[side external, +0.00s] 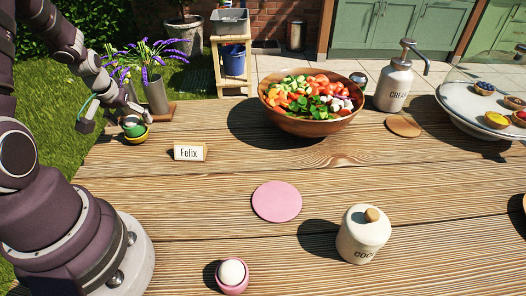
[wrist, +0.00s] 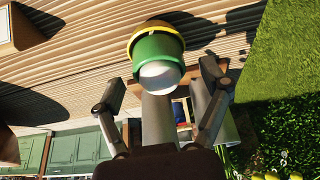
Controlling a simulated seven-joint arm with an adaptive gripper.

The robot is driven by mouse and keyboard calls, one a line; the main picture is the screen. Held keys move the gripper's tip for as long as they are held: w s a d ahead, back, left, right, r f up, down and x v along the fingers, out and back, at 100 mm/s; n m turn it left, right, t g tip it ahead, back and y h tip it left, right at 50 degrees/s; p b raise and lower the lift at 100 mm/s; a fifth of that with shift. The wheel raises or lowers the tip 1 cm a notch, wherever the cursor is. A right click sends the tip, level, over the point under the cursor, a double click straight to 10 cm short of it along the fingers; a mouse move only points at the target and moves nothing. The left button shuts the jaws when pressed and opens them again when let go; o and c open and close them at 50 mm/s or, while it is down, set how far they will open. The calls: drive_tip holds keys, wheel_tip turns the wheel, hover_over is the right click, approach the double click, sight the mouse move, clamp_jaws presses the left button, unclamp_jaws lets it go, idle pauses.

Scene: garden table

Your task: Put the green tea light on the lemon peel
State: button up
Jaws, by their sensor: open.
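The green tea light (side external: 134,131) sits in the yellow lemon peel (side external: 136,140) at the far left of the table, beside the vases. In the wrist view the green tea light (wrist: 157,50), with a pale end toward me, is close, and the yellow peel rim (wrist: 142,33) shows around its far end. My gripper (side external: 124,109) is just above and left of it. In the wrist view my gripper's (wrist: 162,78) two fingers are spread wide on either side, with visible gaps to the tea light. Its contact with the peel's inside is hidden.
Vases with purple flowers (side external: 155,92) stand close behind. A Felix name card (side external: 190,152) is to the right. A salad bowl (side external: 310,115), pink disc (side external: 277,201), lidded jar (side external: 363,238) and pink cup with a white top (side external: 232,286) stand farther off. The left table edge meets grass.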

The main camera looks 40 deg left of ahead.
drive_tip(key=v, duration=1.1)
drive_tip(key=d+r+m+t+h, duration=0.1)
drive_tip(key=d+r+m, duration=0.2)
drive_tip(key=d, duration=0.7)
drive_tip(key=d+r+m+t+h, duration=0.1)
drive_tip(key=d+r+m+h, duration=0.1)
drive_tip(key=d+m, duration=0.4)
drive_tip(key=s+d+r, duration=0.1)
drive_tip(key=d, duration=0.4)
drive_tip(key=shift+d+r, duration=0.3)
drive_tip(key=shift+r, duration=0.05)
